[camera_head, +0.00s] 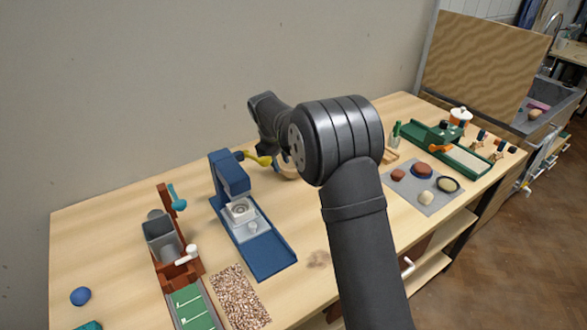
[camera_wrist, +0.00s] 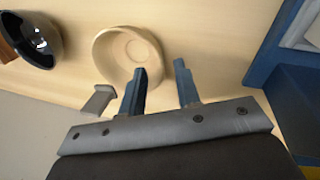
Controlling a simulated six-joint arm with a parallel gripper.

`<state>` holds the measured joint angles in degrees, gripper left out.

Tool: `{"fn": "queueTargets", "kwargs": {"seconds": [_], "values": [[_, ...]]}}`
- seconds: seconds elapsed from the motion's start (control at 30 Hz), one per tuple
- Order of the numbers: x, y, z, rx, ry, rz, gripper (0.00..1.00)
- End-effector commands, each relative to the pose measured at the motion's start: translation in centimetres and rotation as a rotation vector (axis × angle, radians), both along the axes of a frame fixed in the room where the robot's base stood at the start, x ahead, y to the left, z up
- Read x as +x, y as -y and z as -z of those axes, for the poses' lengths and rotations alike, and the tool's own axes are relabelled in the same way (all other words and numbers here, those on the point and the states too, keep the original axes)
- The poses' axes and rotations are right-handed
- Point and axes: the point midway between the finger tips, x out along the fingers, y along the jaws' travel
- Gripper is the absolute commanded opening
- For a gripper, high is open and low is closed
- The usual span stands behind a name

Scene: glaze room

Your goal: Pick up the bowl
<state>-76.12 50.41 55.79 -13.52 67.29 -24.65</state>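A cream, round, shallow bowl (camera_wrist: 110,45) lies on the wooden table in the wrist view, its open top facing the camera. In the head view a part of it (camera_head: 289,173) shows behind my arm. My gripper (camera_wrist: 159,67) is open and empty. Its left finger overlaps the bowl's near right rim in the picture, and its right finger is over bare table right of the bowl. I cannot tell whether the left finger touches the rim.
A glossy black bowl (camera_wrist: 36,48) stands left of the cream bowl, and a small grey piece (camera_wrist: 98,100) is near its lower left. A blue press (camera_head: 232,178) stands close on the right in the wrist view. A grey mat (camera_head: 421,206) with several round pieces lies further right.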

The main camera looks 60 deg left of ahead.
Motion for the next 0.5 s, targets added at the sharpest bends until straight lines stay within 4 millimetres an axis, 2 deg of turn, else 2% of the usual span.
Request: {"fn": "queueTargets", "kwargs": {"seconds": [0.1,0.2,0.43,0.5], "values": [[0.6,0.0,2.0,-0.002,-0.001,0.001,0.3],[0.9,-0.1,3.2,-0.001,0.0,0.001,0.3],[0.9,-0.2,3.4,0.001,0.001,0.001,0.3],[0.9,-0.2,3.4,0.001,0.001,0.001,0.18]]}}
